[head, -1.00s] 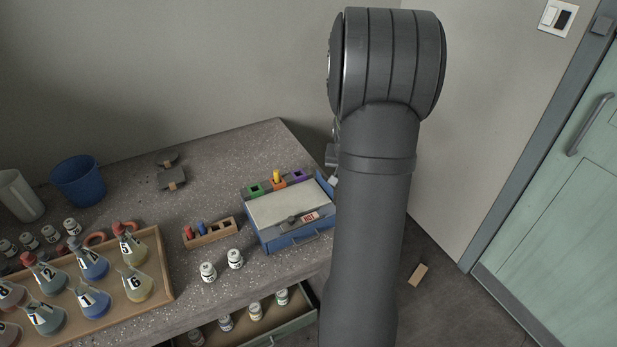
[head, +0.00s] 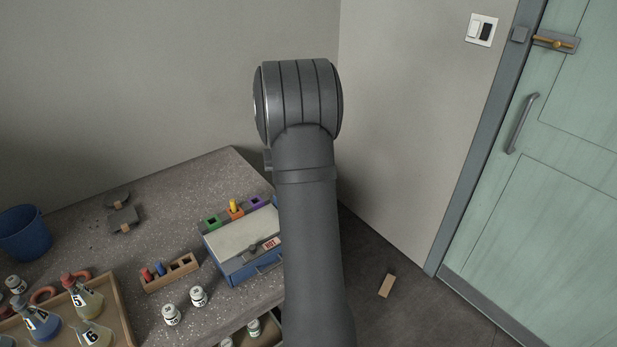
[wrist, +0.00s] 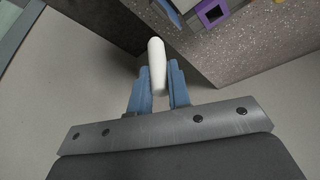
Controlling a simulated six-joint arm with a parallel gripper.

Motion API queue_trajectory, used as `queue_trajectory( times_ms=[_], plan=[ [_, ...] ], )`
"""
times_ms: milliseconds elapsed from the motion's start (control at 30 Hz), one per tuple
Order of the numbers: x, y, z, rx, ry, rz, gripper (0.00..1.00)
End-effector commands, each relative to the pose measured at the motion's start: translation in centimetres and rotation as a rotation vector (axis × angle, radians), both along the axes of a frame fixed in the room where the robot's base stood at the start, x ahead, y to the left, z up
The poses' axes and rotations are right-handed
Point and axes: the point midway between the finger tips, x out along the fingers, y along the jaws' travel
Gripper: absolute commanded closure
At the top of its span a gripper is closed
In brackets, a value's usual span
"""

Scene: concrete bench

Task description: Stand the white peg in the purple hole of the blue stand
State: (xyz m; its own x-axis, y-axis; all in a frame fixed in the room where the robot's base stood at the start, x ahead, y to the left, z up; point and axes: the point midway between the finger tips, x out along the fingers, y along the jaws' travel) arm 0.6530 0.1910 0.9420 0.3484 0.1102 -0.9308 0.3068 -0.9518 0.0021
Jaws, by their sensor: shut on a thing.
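The white peg (wrist: 157,66) is in my gripper (wrist: 159,72), shut on it between two blue fingers in the wrist view. The peg's free end points up the picture. The blue stand (head: 238,272) is on the bench, partly hidden by my arm in the head view. The head view hides my gripper behind my arm.
A wooden rack (head: 170,272) with red and blue pegs and two white jars (head: 198,296) stand left of the stand. A flask tray (head: 120,322) and blue cup (head: 24,232) are farther left. A wooden block (head: 386,286) lies on the floor.

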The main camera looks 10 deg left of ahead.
Motion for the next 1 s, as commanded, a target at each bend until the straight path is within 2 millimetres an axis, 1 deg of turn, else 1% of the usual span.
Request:
queue_trajectory(
  times_ms=[33, 100, 200, 300, 433, 633, 1000],
  plan=[
    [0.3, 2.3, -0.5, 0.002, 0.000, 0.058, 1.00],
    [0.5, 4.9, -0.9, 0.005, -0.003, 0.136, 1.00],
    [0.7, 7.8, -1.4, 0.007, -0.008, 0.223, 1.00],
    [0.7, 9.7, -1.7, 0.010, -0.011, 0.278, 1.00],
    [0.7, 10.7, -1.8, 0.010, -0.016, 0.310, 1.00],
    [0.7, 10.8, -2.5, 0.010, -0.015, 0.314, 1.00],
    [0.7, 10.7, -5.6, 0.010, -0.013, 0.312, 1.00]
  ],
)
